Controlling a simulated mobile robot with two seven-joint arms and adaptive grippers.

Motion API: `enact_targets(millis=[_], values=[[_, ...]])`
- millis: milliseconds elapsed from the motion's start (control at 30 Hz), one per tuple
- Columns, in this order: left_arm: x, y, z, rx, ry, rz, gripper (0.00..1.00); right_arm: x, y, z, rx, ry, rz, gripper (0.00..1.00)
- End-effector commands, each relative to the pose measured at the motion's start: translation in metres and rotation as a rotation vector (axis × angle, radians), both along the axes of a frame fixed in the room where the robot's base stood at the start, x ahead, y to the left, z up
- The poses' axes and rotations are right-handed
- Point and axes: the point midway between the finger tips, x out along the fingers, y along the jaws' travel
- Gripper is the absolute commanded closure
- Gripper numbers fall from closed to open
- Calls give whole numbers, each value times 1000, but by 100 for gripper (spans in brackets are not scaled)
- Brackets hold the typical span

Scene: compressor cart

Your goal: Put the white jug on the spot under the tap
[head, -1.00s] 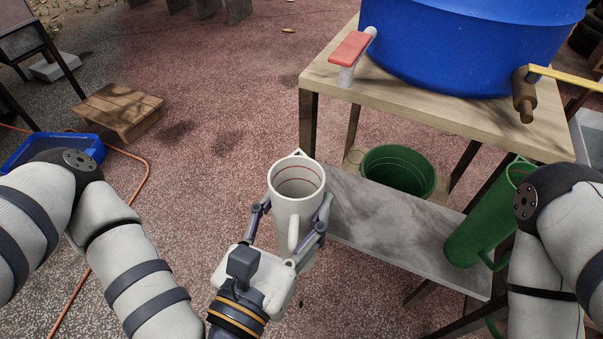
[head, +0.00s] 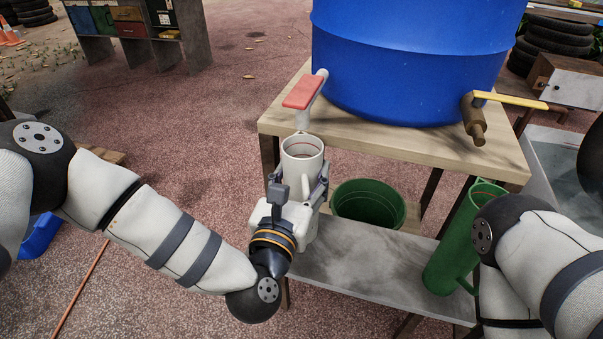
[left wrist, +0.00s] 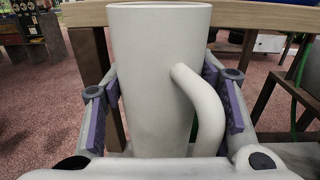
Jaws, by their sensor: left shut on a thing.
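The white jug (head: 302,158) is upright between the fingers of my left gripper (head: 299,178), which is shut on it. The jug (left wrist: 155,80) also fills the middle of the left wrist view, with its handle towards the camera. In the head view the jug's open mouth appears just below the tap with the red handle (head: 303,92), at the left of the blue barrel (head: 405,60). A second tap, brown with a yellow handle (head: 474,118), is on the right. No marked spot is distinguishable. My right gripper is out of view.
The barrel stands on a wooden tabletop (head: 400,150). Below is a grey shelf (head: 350,270), with a green bucket (head: 368,205) behind it and a green jug (head: 455,240) at its right end. The shelf's middle is bare. My right arm is at the right edge.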

Motion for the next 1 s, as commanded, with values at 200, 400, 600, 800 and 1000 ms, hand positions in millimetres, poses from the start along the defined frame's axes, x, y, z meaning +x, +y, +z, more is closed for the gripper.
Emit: enact_targets(millis=[200, 400, 600, 800, 1000], values=[[0, 0, 0, -1, -2, 0, 91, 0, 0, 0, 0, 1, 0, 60], [0, 0, -3, 0, -1, 0, 27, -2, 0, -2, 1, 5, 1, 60], [0, 0, -2, -1, -2, 0, 27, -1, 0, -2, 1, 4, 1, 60], [-4, 1, 2, 0, -2, -1, 27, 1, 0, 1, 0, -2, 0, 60], [-45, 12, -1, -1, 3, -2, 27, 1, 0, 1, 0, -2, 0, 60]])
